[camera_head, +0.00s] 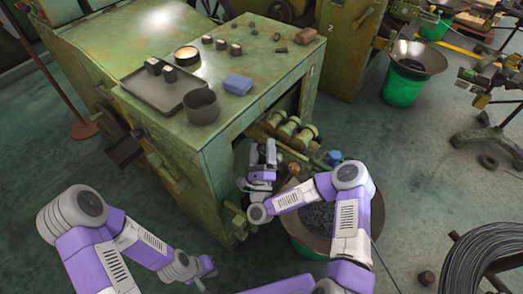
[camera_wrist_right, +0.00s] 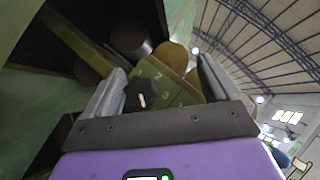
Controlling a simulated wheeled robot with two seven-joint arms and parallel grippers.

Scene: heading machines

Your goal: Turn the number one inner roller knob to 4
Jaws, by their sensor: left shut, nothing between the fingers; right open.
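A black knob (camera_wrist_right: 143,94) with a white pointer mark shows in the right wrist view, on a green plate (camera_wrist_right: 176,88) with small yellowish markings too blurred to read surely. My right gripper (camera_wrist_right: 160,78) is open, with one finger on each side of the knob in that view; I cannot tell whether either finger touches it. In the head view my right gripper (camera_head: 264,154) is at the front of the green machine (camera_head: 180,115), beside its rollers (camera_head: 288,130), and the knob cannot be made out there. My left gripper (camera_head: 207,268) is shut and empty, low over the floor, away from the machine.
A wide bowl of dark small parts (camera_head: 312,217) stands below my right arm. A wire coil (camera_head: 480,262) stands at lower right. Open floor (camera_head: 430,170) lies to the right.

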